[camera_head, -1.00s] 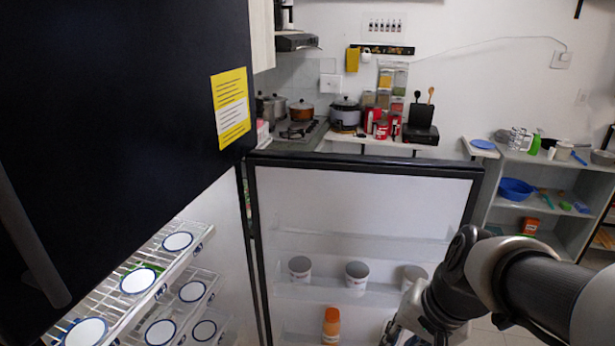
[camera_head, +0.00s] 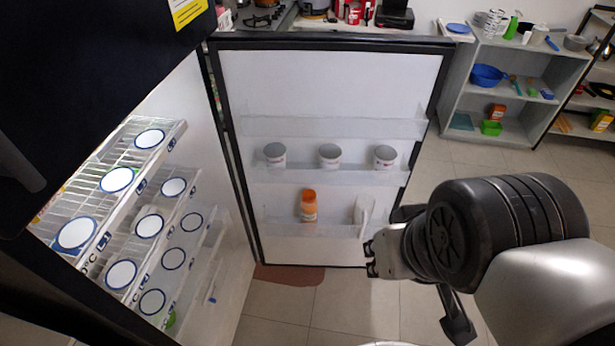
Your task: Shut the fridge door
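The fridge door (camera_head: 330,88) stands wide open, its white inner side facing me. It is hinged at its left edge beside the lit fridge interior (camera_head: 190,75). Three white cups (camera_head: 329,156) sit on its middle shelf, and an orange bottle (camera_head: 309,206) and a white item (camera_head: 363,212) sit on its lower shelf. My gripper (camera_head: 371,259) is in front of the door's lower right part, near its lower edge. Its fingers are small and partly hidden by my arm, so I cannot tell whether they are open or whether they touch the door.
Wire racks with round white labels (camera_head: 117,179) fill the fridge at left. The black freezer door (camera_head: 100,60) is above. A grey shelf unit (camera_head: 460,90) with a blue bowl (camera_head: 487,75) stands behind at right. Tiled floor (camera_head: 280,305) is free in front.

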